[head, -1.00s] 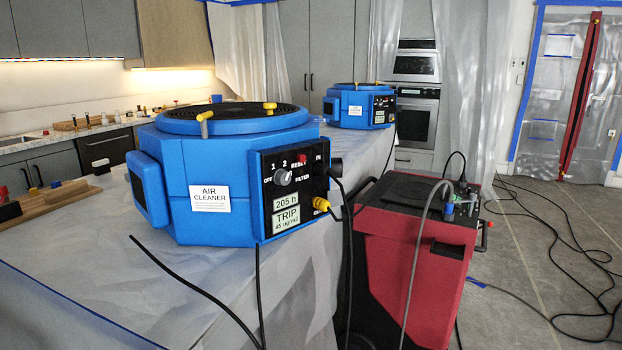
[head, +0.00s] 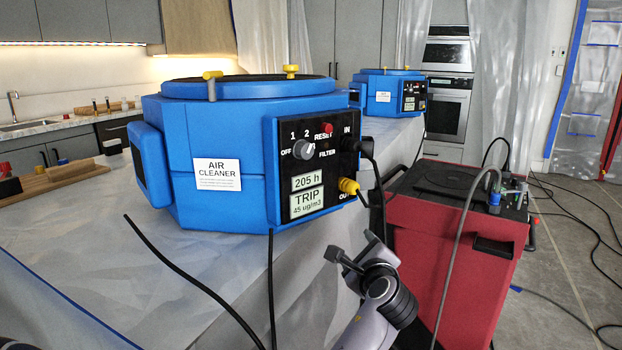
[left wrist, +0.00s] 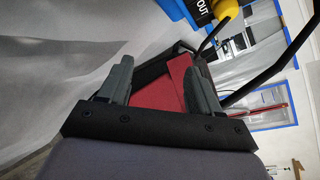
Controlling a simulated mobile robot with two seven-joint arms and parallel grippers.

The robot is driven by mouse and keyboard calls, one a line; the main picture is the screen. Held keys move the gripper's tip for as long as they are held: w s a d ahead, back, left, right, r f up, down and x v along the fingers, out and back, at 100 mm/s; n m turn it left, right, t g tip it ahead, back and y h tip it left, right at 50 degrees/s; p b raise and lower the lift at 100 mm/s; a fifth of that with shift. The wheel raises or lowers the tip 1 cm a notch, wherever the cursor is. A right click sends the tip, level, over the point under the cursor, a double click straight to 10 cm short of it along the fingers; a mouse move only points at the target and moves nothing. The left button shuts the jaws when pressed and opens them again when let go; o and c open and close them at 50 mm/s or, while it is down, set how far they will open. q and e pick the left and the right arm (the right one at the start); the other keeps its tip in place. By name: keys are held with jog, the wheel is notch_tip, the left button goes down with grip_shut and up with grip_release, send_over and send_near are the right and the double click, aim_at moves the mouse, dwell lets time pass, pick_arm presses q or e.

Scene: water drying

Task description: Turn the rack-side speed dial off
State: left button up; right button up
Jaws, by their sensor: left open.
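The near blue air cleaner (head: 215,160) stands on the sheeted counter. Its black panel has a grey speed dial (head: 303,150) among the marks OFF, 1 and 2; its exact setting is hard to read. A second blue air cleaner (head: 385,92) stands farther back, its dial too small to make out. My left gripper (head: 354,252) is below and right of the near panel, apart from the dial. In the left wrist view its two fingers (left wrist: 158,80) are spread with nothing between them. My right gripper is not in view.
A red machine (head: 455,240) with a grey hose stands beside the counter, right of my left gripper. A yellow OUT plug (head: 348,186) and black cables hang from the near panel's right side. Loose cables lie on the floor at right.

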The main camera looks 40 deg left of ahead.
pick_arm(q)
notch_tip(320, 180, up, 11)
jog(key=s+a+g+y+b, duration=0.1)
jog(key=a+g+y+b, duration=0.1)
jog(key=g+y, duration=0.2)
jog(key=g+y+b, duration=0.2)
jog(key=g, duration=0.2)
send_near(307, 150)
jog(key=a, duration=0.3)
jog(key=shift+n, duration=0.3)
jog(key=shift+w+a, duration=0.2)
jog(key=shift+a, duration=0.8)
jog(key=shift+w+a, duration=0.25)
jog(key=shift+a, duration=0.75)
jog(key=shift+w+a, duration=0.2)
jog(key=shift+a, duration=0.8)
jog(key=c, duration=1.1)
